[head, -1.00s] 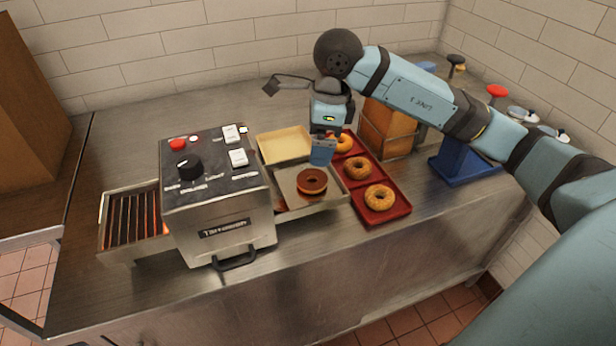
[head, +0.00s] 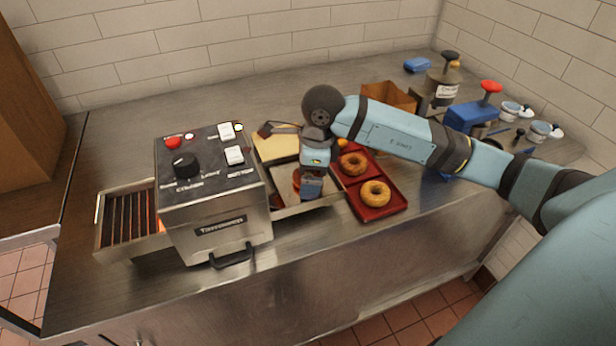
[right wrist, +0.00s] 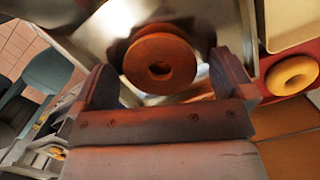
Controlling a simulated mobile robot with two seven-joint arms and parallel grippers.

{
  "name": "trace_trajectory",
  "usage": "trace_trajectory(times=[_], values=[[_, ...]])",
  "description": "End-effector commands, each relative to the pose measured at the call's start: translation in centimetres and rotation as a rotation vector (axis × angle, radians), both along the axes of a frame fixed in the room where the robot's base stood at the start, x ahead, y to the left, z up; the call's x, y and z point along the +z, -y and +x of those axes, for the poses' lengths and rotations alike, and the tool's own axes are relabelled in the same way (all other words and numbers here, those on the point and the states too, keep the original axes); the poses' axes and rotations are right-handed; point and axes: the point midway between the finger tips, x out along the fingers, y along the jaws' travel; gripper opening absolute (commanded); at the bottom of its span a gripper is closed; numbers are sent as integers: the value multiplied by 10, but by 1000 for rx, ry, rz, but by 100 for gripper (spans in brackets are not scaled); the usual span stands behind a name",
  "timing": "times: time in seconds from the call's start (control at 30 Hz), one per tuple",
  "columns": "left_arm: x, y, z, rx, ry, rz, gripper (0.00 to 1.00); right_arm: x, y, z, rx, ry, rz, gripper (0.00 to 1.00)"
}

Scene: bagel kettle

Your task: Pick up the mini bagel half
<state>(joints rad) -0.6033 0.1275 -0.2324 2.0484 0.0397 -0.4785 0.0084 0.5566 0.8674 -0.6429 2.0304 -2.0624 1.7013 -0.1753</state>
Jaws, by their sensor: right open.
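The mini bagel half (head: 297,178) is a round brown ring on the metal tray (head: 294,212) at the right side of the toaster. In the head view it is mostly hidden by my right gripper (head: 311,194). In the right wrist view the bagel half (right wrist: 148,62) shows whole, cut hole visible, lying between the two fingers. My right gripper is open and empty above it, with a finger on either side; I cannot tell whether they touch it. My left gripper is out of view.
The toaster (head: 213,185) stands directly left of the tray. A red tray (head: 362,206) with several bagels is close on the right, and a tan tray (head: 277,145) lies behind. A brown box (head: 388,97) and dispensers stand farther right.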

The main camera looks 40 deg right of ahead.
Motion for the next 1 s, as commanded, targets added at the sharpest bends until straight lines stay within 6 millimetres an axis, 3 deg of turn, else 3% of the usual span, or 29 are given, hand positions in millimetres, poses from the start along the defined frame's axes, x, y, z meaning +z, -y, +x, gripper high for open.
trace_trajectory(times=[0.07,0.27,0.73,0.87,1.0], values=[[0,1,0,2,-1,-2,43,0,0,0,0,0,0,95],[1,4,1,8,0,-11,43,0,0,0,0,0,0,50],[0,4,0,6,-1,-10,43,6,0,1,0,2,0,50],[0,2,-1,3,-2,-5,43,19,1,1,-1,4,-1,50],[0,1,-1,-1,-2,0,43,47,0,1,0,6,0,50]])
